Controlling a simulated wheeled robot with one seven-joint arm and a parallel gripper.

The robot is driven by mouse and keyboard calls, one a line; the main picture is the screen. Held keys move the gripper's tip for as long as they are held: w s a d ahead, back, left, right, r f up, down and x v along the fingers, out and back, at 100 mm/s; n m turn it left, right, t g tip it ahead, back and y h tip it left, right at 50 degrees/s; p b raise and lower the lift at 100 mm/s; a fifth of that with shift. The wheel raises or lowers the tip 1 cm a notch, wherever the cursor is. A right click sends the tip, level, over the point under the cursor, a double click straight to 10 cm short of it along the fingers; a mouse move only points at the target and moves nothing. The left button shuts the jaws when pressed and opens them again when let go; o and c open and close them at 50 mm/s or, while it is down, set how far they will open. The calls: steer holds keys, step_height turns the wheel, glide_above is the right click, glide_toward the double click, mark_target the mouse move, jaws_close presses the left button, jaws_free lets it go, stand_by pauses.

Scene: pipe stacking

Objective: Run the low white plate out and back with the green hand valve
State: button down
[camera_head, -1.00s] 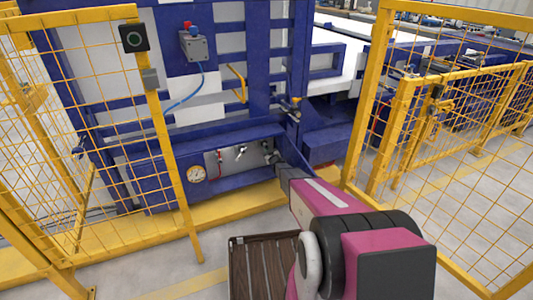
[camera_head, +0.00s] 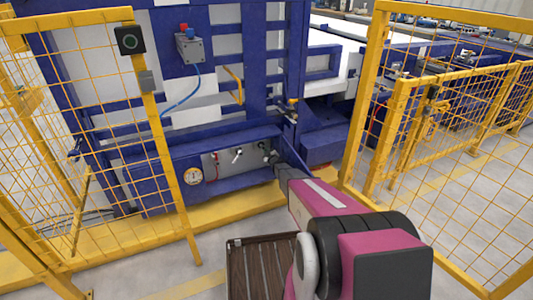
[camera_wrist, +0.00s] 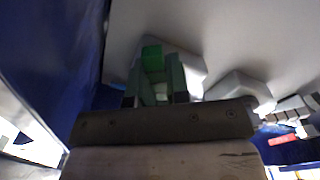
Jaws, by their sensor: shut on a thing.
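The green hand valve (camera_wrist: 152,56) shows at the top middle of the wrist view, between the fingers of my gripper (camera_wrist: 158,88). My gripper is shut on it. In the head view my gripper (camera_head: 273,159) is at the right end of the low valve panel, where the arm and fingers hide the green part. A white plate (camera_head: 193,113) shows low on the blue frame, left of my gripper and above the valve panel; I cannot tell for sure that it is the plate named.
The pale valve panel (camera_head: 227,160) carries a red-handled valve (camera_head: 216,157), a grey lever (camera_head: 238,155) and a round gauge (camera_head: 193,175). Yellow mesh fences stand left (camera_head: 150,100) and right (camera_head: 357,105). A brown slatted tray (camera_head: 262,265) is beside my arm.

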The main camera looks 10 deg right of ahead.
steer(key=c, duration=1.1)
jaws_free()
steer(key=shift+s, duration=0.15)
steer(key=v, duration=0.7)
steer(key=shift+s+d, duration=0.1)
